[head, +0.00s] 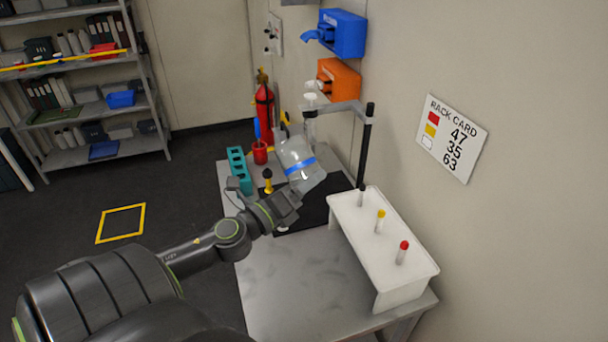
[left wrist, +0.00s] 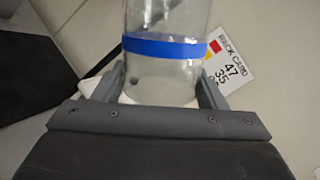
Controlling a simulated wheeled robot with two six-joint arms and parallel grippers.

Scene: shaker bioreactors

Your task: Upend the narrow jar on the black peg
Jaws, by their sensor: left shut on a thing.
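A clear jar (head: 299,165) with a blue band is held above the bench, tilted with its upper end leaning left in the head view. My left gripper (head: 288,200) is shut on the jar near its lower end. In the left wrist view the jar (left wrist: 166,70) stands between the two fingers, its band above them. A black upright post (head: 366,150) of a clamp stand rises behind the white rack; I cannot tell whether any other black peg shows. My right gripper is not in view.
The white rack (head: 350,217) with coloured-capped tubes stands along the wall. A black mat (head: 313,212) lies under the jar. A teal block (head: 238,168), a yellow item with a dark top (head: 268,181) and a red cup (head: 259,152) stand to the left. The bench front (head: 285,280) is clear.

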